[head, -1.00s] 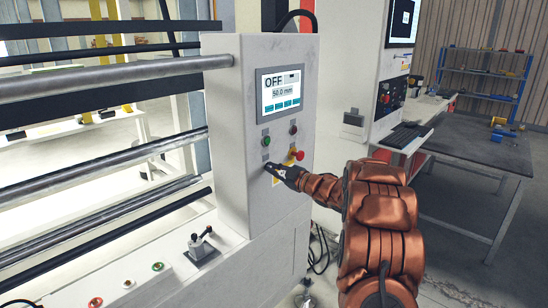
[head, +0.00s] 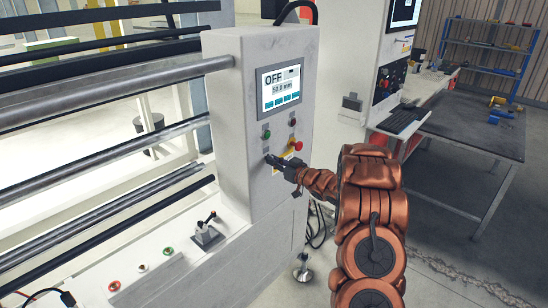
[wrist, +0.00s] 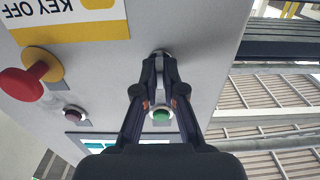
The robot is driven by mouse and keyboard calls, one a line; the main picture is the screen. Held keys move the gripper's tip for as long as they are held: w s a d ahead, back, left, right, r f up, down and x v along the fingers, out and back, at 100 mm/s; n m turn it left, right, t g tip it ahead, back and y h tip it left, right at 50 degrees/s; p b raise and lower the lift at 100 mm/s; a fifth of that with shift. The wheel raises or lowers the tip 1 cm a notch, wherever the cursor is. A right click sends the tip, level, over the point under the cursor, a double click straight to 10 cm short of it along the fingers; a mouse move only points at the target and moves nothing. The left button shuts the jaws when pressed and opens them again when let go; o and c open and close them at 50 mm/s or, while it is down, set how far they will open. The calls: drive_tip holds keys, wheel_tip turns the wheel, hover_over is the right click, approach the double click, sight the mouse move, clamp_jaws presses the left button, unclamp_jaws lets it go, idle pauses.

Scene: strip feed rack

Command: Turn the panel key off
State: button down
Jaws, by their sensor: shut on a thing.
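The panel key (wrist: 160,53) is a small metal key switch on the white front of the control panel (head: 235,150). My gripper (wrist: 159,66) is shut on the key, and its dark fingers cover most of it, so I cannot tell which way the key is turned. In the head view my gripper (head: 270,160) reaches the panel from the right, below the green button (head: 266,134). A "KEY OFF" label (wrist: 65,12) shows upside down in the wrist view. The panel screen (head: 280,88) reads OFF and 50.0 mm.
A red mushroom button (wrist: 22,84) on a yellow base and a small red button (wrist: 74,113) sit close to my gripper. Metal rollers (head: 110,84) run left of the panel. A dark worktable (head: 470,150) stands to the right.

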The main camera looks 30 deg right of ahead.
drive_tip(key=shift+f, duration=0.1)
idle(0.5)
drive_tip(key=c, duration=1.3)
unclamp_jaws()
drive_tip(key=shift+s, duration=0.1)
drive_tip(key=v, duration=1.1)
drive_tip(key=shift+s+d, duration=0.1)
drive_tip(key=shift+s, duration=0.3)
